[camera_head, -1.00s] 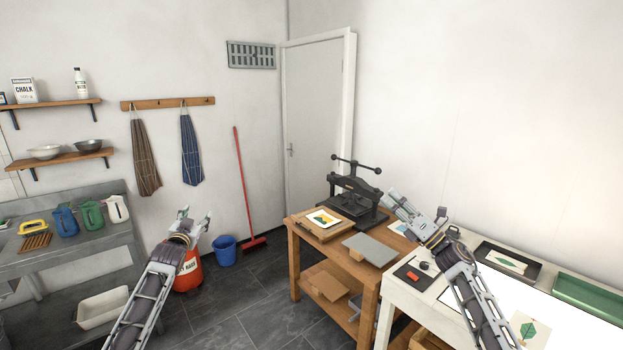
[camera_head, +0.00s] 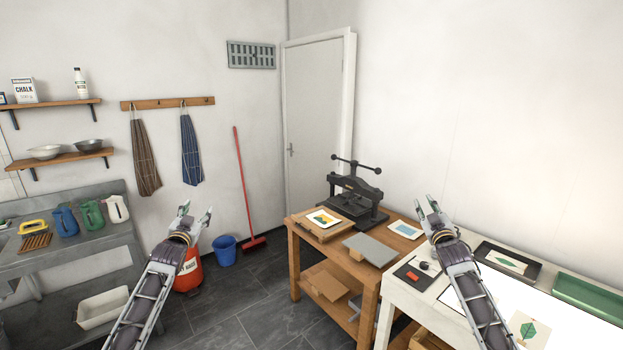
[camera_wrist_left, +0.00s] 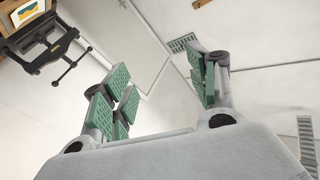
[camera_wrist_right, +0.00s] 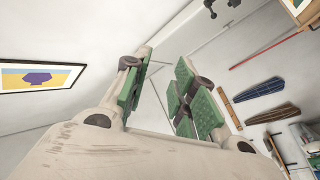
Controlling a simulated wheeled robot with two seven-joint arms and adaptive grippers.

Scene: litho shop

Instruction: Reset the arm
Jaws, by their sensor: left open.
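My left gripper (camera_head: 196,214) is raised in front of the red bin, pointing up, with its fingers apart and nothing between them. In the left wrist view its green-padded fingers (camera_wrist_left: 165,95) stand open against the wall and ceiling. My right gripper (camera_head: 428,208) is raised over the left end of the white table, also pointing up. In the right wrist view its green-padded fingers (camera_wrist_right: 158,95) are spread with only wall and ceiling between them. The right forearm hides part of the white table.
A wooden bench (camera_head: 321,254) carries a black press (camera_head: 356,200), a grey slab (camera_head: 370,249) and prints. The white table (camera_head: 402,298) holds a dark tray (camera_head: 483,258) and a green tray (camera_head: 591,298). A grey sink counter (camera_head: 94,261) stands left. Dark floor is open between.

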